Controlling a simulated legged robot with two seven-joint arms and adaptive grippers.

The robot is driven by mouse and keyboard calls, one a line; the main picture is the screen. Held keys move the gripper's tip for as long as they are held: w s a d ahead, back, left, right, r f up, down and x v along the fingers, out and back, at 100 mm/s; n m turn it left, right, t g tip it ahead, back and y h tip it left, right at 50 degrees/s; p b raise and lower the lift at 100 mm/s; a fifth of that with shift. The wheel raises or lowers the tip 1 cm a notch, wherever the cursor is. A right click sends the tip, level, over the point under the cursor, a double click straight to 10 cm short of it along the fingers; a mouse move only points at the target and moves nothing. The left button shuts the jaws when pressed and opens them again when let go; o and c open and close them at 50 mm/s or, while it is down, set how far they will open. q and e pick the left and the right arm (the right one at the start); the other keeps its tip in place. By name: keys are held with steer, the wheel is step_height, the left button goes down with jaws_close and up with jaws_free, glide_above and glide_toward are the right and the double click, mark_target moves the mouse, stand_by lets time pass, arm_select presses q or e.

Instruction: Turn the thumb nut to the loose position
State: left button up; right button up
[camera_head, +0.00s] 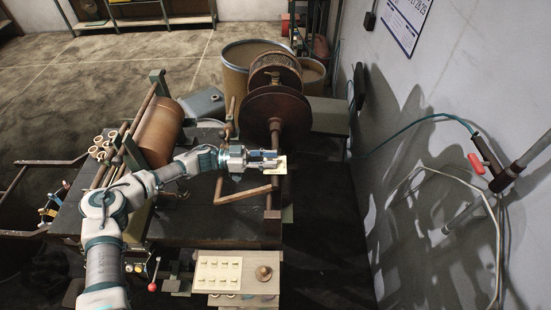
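My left gripper (270,159) is at the middle of the head view, reaching right toward the upright brown post (276,138) below the large dark disc (274,107). A small cream plate or tag (282,168) shows at its fingertips. I cannot tell whether the fingers touch the plate or are shut on anything. No thumb nut can be made out clearly; the fingertip area is small and partly covered by the gripper. My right gripper is not in view.
A brown roller (159,131) stands left on the dark machine bench (225,232). A wooden crank bar (242,195) lies below my gripper. A cream panel with several pegs (219,272) and a round knob (263,273) are in front. A grey wall (440,120) bounds the right.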

arm_select(q)
steer(key=a, duration=1)
steer(key=shift+w+f, duration=0.15)
steer(key=shift+d, duration=0.1)
steer(key=shift+n+t, duration=0.3)
steer(key=shift+t, duration=0.2)
steer(key=d+p, duration=0.2)
steer(key=d, duration=1.2)
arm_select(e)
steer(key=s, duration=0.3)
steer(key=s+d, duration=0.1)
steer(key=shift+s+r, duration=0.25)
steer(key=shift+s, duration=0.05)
arm_select(q)
steer(key=shift+a, duration=0.1)
